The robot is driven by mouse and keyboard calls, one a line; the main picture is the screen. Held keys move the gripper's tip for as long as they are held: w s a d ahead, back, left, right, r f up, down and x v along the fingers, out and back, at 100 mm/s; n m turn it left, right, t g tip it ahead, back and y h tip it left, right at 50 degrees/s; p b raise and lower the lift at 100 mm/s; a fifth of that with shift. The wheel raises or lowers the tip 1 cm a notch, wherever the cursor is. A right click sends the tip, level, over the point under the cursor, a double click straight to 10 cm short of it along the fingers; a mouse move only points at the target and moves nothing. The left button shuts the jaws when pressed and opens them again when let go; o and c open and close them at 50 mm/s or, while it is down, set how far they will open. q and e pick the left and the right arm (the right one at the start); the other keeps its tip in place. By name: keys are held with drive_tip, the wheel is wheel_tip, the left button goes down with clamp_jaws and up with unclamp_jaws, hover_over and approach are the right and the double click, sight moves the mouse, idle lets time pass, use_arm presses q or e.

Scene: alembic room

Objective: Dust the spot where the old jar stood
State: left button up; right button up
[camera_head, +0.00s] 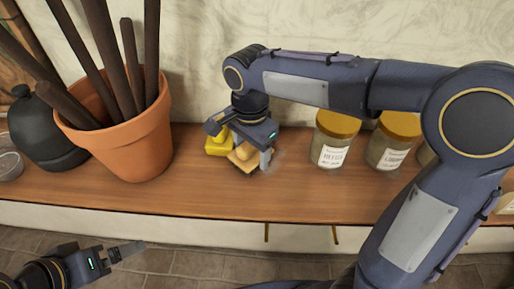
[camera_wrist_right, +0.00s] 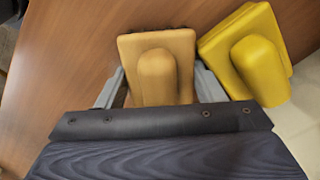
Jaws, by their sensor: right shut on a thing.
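My right gripper (camera_head: 243,150) is low over the wooden shelf, with its fingers on both sides of a tan block with a rounded grip (camera_head: 241,163). The right wrist view shows the tan block (camera_wrist_right: 125,50) between the fingers (camera_wrist_right: 158,88). A yellow block of like shape (camera_head: 217,147) stands close beside it; it also shows in the right wrist view (camera_wrist_right: 262,60). A faint greyish patch (camera_head: 274,162) shows on the wood just right of the gripper; I cannot tell its full extent. My left gripper (camera_head: 128,250) is at the lower left, in front of the shelf; its jaw opening is unclear.
Two labelled jars with yellow lids, one (camera_head: 333,140) and another (camera_head: 391,140), stand right of the gripper, with more partly behind my arm. A terracotta pot (camera_head: 125,140) with dark sticks and a black vessel (camera_head: 45,130) stand left. The shelf's front strip (camera_head: 215,190) is clear.

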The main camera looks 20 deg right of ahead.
sight(276, 154)
drive_tip(key=shift+w+d+p, duration=0.15)
drive_tip(key=shift+w, duration=0.35)
drive_tip(key=shift+w+d+p, duration=0.15)
drive_tip(key=shift+w, duration=0.35)
drive_tip(key=shift+w+d+f, duration=0.1)
drive_tip(key=shift+w+d, duration=0.05)
drive_tip(key=shift+s+d, duration=0.4)
drive_tip(key=shift+d, duration=0.9)
drive_tip(key=shift+s+d, duration=0.45)
drive_tip(key=shift+d, duration=0.9)
drive_tip(key=shift+s+d, duration=0.4)
drive_tip(key=shift+d, duration=0.9)
drive_tip(key=shift+a, duration=0.1)
drive_tip(key=shift+w+a+f+p, duration=0.1)
drive_tip(key=shift+w+a+p, duration=0.1)
drive_tip(key=shift+a, duration=0.45)
drive_tip(key=shift+w+a+p, duration=0.1)
drive_tip(key=shift+w+a, duration=0.05)
drive_tip(key=shift+a, duration=0.45)
drive_tip(key=shift+w+a+f, duration=0.1)
drive_tip(key=shift+w+a, duration=0.1)
drive_tip(key=shift+a, duration=0.55)
drive_tip(key=shift+c, duration=0.6)
drive_tip(key=shift+w+a+p, duration=0.2)
drive_tip(key=shift+a, duration=0.45)
drive_tip(key=shift+w+a+p, duration=0.2)
drive_tip(key=shift+w+a, duration=0.05)
drive_tip(key=shift+a, duration=0.4)
drive_tip(key=shift+w+a+p, duration=0.2)
drive_tip(key=shift+a, duration=0.45)
